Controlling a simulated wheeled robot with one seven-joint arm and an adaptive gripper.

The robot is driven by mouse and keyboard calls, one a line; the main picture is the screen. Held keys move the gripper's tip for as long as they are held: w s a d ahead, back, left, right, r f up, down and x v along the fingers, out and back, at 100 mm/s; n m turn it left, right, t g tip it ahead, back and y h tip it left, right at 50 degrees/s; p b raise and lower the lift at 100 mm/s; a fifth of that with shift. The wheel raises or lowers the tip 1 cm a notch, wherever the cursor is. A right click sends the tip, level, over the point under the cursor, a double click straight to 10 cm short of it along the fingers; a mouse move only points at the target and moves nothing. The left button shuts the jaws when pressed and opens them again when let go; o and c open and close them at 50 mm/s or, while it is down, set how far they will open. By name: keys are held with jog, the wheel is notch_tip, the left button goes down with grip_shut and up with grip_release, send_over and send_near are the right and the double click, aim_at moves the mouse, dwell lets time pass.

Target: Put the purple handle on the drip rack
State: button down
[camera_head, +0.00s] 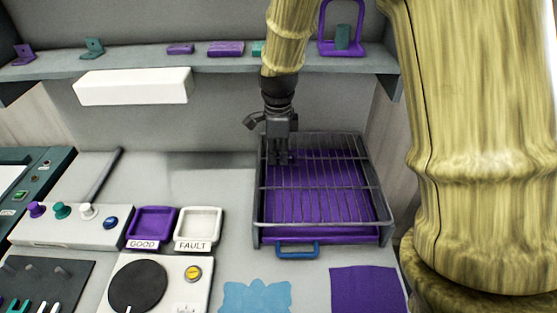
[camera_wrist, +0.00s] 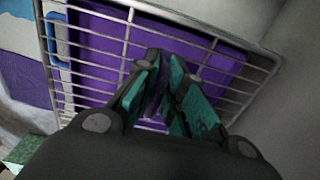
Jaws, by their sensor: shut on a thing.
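The drip rack (camera_head: 350,228) is a grey wire grid over a purple tray, with a blue handle at its front. It also fills the upper part of the wrist view (camera_wrist: 128,32). My gripper (camera_head: 281,160) points down over the back left part of the rack. In the wrist view my gripper (camera_wrist: 164,88) has its teal-padded fingers close together, with a narrow purple piece between them, the purple handle (camera_wrist: 154,97). The fingers hide most of it, and it blends with the purple tray behind. I cannot tell whether it touches the wires.
A shelf (camera_head: 220,63) with small purple and teal parts runs above the rack. A purple GOOD tray (camera_head: 152,224) and a white FAULT tray (camera_head: 199,229) stand to the left. A blue cloth (camera_head: 256,297) and a purple mat (camera_head: 367,290) lie in front. The rack's wires look bare.

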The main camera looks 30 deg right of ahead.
aim_at(278, 162)
jog(key=shift+f, duration=0.3)
jog(key=shift+f+p, duration=0.75)
jog(key=shift+f, duration=0.7)
jog(key=shift+f, duration=0.1)
jog(key=c, duration=1.5)
grip_release()
notch_tip(278, 162, up, 12)
jog(key=b, duration=0.3)
jog(key=shift+s, duration=0.1)
